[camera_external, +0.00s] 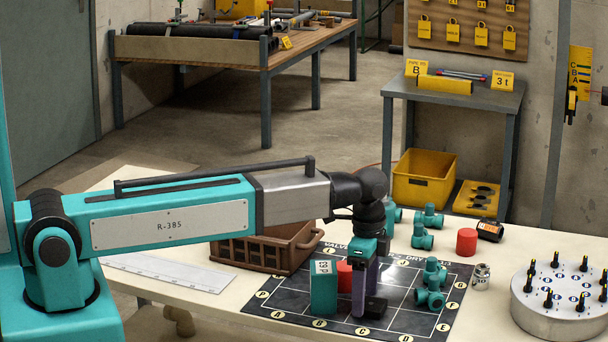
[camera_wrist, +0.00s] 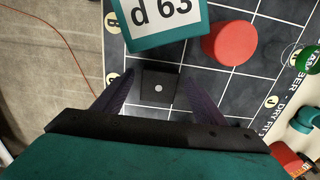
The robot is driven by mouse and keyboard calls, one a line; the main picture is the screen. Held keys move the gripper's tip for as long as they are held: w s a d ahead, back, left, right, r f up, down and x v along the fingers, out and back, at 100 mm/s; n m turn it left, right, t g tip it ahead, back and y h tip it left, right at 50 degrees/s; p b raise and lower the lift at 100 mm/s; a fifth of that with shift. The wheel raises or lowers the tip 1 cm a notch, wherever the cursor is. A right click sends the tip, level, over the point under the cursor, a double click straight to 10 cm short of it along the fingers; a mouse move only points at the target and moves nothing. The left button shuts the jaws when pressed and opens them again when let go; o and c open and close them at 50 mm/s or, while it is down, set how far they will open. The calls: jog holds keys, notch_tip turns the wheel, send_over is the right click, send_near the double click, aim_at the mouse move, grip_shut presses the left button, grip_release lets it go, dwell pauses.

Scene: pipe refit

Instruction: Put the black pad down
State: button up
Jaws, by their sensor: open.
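The black pad (camera_external: 376,308) lies on the dark gridded mat (camera_external: 410,321) at its front middle. In the wrist view the pad (camera_wrist: 159,79) is a dark square with a pale dot, between my purple fingers with gaps on both sides. My gripper (camera_external: 365,305) points down over the mat and is open. It also shows in the wrist view (camera_wrist: 160,77), holding nothing. In the external view one finger partly hides the pad's left side.
A teal block (camera_external: 323,290) marked with a label stands just left of my gripper. A red cylinder (camera_wrist: 229,42) stands behind it. Teal pipe fittings (camera_external: 430,285) stand at the mat's right. A brown crate (camera_external: 262,247) is at the back left.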

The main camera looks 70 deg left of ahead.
notch_tip(320, 180, up, 12)
jog(key=b, duration=0.2)
jog(key=shift+f+b, duration=0.2)
jog(key=shift+b, duration=0.1)
dwell(0.4)
dwell(0.7)
